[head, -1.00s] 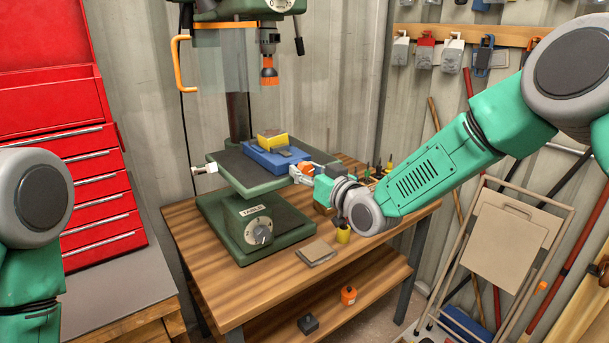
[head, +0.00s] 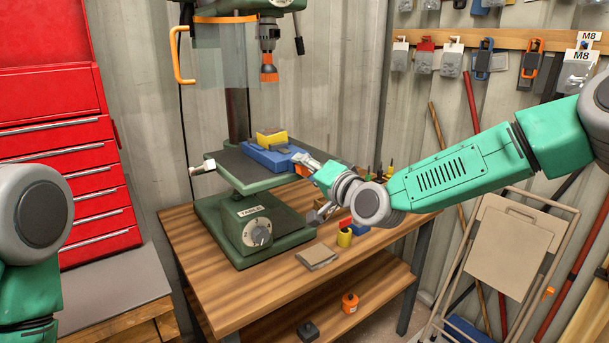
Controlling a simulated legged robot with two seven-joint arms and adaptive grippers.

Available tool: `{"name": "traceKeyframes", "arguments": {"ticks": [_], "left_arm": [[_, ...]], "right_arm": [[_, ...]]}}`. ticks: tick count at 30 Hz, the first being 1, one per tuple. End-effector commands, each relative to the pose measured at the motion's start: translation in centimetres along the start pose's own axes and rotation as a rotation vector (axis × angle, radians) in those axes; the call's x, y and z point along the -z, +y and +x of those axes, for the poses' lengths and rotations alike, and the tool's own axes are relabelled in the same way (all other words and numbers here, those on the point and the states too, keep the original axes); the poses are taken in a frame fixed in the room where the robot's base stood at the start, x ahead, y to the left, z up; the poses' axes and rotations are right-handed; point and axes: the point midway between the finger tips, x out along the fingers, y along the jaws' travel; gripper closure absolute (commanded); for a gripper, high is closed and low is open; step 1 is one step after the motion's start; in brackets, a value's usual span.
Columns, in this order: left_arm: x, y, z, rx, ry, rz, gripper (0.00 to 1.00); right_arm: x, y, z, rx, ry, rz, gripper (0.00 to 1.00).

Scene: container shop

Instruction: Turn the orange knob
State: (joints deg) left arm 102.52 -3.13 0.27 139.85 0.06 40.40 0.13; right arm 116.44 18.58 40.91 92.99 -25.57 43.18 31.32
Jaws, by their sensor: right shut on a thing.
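The orange knob (head: 301,170) sits at the right end of the blue vise (head: 268,158) on the drill press table. Only a small part of it shows beside my gripper. My right gripper (head: 306,164) reaches in from the right and is shut on the knob, with its grey fingers tilted down to the right. The far finger and the exact grip are partly hidden. A yellow block (head: 271,138) sits on top of the vise. My left arm shows at the left edge, but its gripper is out of view.
The green drill press (head: 235,225) stands on a wooden workbench (head: 215,275), its orange-collared chuck (head: 268,66) above the vise. A yellow pot (head: 344,238) and a flat tan pad (head: 317,256) lie near my right wrist. A red tool chest (head: 70,150) stands left, a folding stool (head: 510,240) right.

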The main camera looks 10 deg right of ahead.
Motion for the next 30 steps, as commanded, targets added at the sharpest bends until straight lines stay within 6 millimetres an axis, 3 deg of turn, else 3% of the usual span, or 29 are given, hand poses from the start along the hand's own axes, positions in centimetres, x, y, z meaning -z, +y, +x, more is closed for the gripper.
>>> {"name": "traceKeyframes", "arguments": {"ticks": [1,12,30], "left_arm": [[0.0,0.0,0.5,0.000,0.000,0.000,0.60],[-0.1,0.0,1.9,0.000,0.000,0.000,0.60],[-0.1,0.0,2.2,0.000,0.000,0.000,0.60]], "right_arm": [[-0.6,0.8,-0.2,-0.011,-0.011,0.040,0.97],[-0.6,0.8,-0.1,-0.013,-0.010,0.248,0.97],[-0.7,0.8,-0.1,-0.017,-0.012,0.307,0.97]]}}
